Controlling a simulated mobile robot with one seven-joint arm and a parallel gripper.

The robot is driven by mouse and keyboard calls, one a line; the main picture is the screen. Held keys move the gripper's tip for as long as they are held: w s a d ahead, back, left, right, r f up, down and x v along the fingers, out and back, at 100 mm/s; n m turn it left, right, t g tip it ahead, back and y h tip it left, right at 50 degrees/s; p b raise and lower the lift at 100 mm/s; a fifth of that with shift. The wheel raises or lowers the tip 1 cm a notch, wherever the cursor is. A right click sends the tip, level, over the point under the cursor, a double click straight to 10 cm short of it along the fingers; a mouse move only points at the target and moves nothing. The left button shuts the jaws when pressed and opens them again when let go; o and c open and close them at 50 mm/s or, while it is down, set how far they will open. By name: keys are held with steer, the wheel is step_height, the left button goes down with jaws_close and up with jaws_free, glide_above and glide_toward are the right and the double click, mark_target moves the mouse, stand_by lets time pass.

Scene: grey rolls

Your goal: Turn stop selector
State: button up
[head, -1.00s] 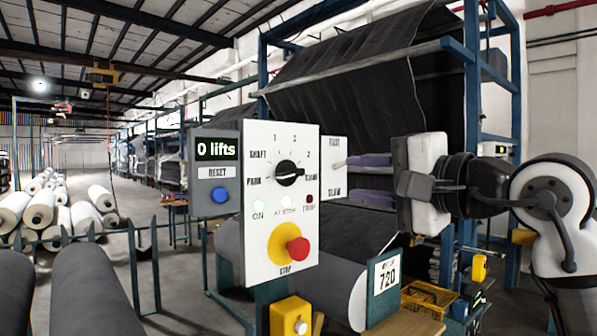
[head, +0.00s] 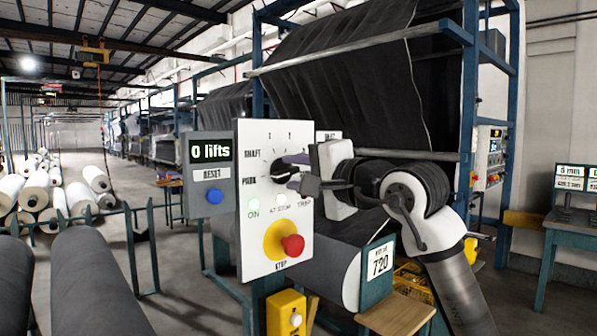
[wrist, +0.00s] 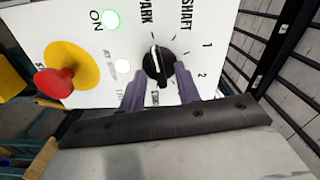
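The stop selector (head: 283,168) is a round black knob with a pale line, on the white control panel (head: 262,222). In the wrist view the knob (wrist: 155,62) has PARK, SHAFT, 1 and 2 printed around it. Its line runs roughly between PARK and the partly covered label opposite; I cannot tell which end points. My gripper (head: 299,182) is at the panel's right edge, partly covering the knob's right side. In the wrist view its two purple-grey fingers (wrist: 160,90) are apart, one each side of the knob's near end, with no visible grip on it.
A red stop button (head: 293,245) on a yellow disc sits below the selector. A grey box (head: 211,175) with a "0 lifts" display and blue button adjoins the panel's left. A yellow box (head: 287,314) is below. Dark rolls (head: 85,285) lie at left.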

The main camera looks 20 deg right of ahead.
steer(key=shift+c, duration=0.4)
jaws_close()
